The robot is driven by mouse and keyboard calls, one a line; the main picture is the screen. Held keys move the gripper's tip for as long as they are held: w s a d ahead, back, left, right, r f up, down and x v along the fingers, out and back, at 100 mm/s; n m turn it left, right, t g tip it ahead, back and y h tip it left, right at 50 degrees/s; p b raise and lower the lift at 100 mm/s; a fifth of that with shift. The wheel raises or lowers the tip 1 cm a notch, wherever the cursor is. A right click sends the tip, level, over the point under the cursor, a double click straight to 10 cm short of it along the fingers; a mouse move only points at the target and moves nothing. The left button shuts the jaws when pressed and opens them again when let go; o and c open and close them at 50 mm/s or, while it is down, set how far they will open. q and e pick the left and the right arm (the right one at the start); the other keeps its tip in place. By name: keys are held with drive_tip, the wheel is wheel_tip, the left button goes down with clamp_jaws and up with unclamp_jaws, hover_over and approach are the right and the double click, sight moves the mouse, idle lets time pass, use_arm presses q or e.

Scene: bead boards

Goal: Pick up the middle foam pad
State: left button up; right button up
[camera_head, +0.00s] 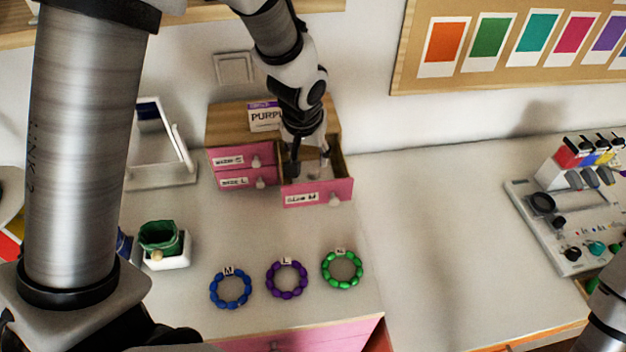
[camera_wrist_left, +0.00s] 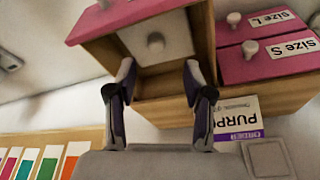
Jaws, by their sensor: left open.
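In the left wrist view the gripper (camera_wrist_left: 158,72) has one fingertip on each side of the pad's near edge; contact cannot be told. My right gripper is out of view.
Two shut pink drawers (camera_head: 233,182) sit left of the open one in the wooden cabinet. Blue (camera_head: 214,290), purple (camera_head: 272,281) and green (camera_head: 326,272) bead rings lie in front. A white box with green cloth (camera_head: 160,236) and a framed stand (camera_head: 163,177) are left.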

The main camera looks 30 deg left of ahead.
sight(313, 170)
use_arm(q)
drive_tip(key=x, duration=0.5)
drive_tip(key=shift+d+f, duration=0.25)
drive_tip(key=shift+w+f, duration=0.2)
drive_tip(key=shift+w, duration=0.05)
drive_tip(key=shift+s+r, duration=0.1)
drive_tip(key=shift+s, duration=0.05)
drive_tip(key=c, duration=0.9)
drive_tip(key=shift+r, duration=0.1)
